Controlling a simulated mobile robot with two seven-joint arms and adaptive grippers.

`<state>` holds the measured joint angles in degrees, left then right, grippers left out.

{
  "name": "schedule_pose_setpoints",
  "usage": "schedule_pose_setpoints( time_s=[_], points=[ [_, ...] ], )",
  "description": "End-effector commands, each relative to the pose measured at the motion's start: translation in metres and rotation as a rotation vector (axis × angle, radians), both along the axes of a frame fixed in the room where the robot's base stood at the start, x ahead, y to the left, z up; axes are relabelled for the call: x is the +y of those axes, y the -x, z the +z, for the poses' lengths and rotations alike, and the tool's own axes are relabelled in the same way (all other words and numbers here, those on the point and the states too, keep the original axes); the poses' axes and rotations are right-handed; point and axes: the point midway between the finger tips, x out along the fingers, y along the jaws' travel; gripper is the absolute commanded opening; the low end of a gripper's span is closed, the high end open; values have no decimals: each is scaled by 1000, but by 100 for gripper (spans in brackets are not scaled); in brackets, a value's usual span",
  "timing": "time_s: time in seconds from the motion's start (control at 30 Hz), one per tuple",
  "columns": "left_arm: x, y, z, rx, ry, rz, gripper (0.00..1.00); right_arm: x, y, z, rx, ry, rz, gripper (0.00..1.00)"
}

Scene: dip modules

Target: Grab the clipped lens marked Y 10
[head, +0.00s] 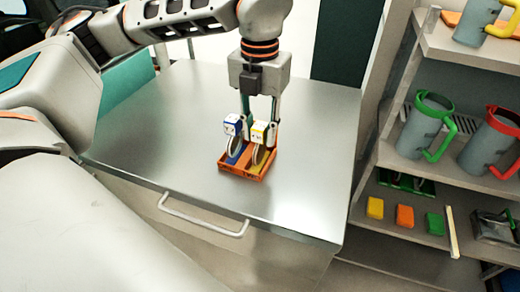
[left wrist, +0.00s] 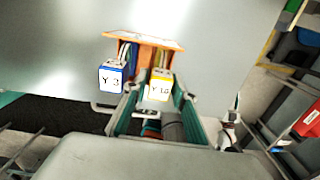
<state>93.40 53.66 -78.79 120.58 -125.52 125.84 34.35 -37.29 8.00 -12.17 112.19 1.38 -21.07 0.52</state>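The clipped lens marked Y 10 has a yellow-and-white head (head: 259,132); in the left wrist view its yellow label (left wrist: 159,90) reads Y 10. It stands in the right slot of a small orange tray (head: 240,172). A blue-headed lens (head: 233,124) stands in the left slot, and its label (left wrist: 111,79) seems to read Y 2. My left gripper (head: 260,122) points down over the tray, with fingers apart on either side of the yellow head. Gaps show beside the head, so it looks open. My right gripper is not in view.
The tray stands on a bare metal cabinet top (head: 150,130) with a white handle (head: 205,218) in front. A shelf unit at right holds grey mugs with green (head: 425,125) and red handles, and small coloured blocks (head: 405,215). The blue-headed lens is close beside the left finger.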

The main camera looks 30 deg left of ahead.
Motion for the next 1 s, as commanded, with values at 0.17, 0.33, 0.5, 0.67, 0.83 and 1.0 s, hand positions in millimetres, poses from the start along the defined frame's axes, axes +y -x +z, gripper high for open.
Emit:
schedule_pose_setpoints(
  time_s=[0.17, 0.33, 0.5, 0.67, 0.83, 1.0],
  points=[
    [0, 2, -30, 6, 0, 0, 26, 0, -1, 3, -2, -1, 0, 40],
    [0, 1, -47, 4, 1, -1, 26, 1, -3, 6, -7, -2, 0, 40],
    [0, 0, -50, 2, 0, 0, 26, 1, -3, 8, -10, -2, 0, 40],
    [0, 0, -50, 2, 0, 0, 13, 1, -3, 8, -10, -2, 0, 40],
    [0, 0, -50, 2, 0, 0, 0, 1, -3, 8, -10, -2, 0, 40],
    [0, 0, -50, 2, 0, 0, 0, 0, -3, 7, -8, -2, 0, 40]
  ],
)
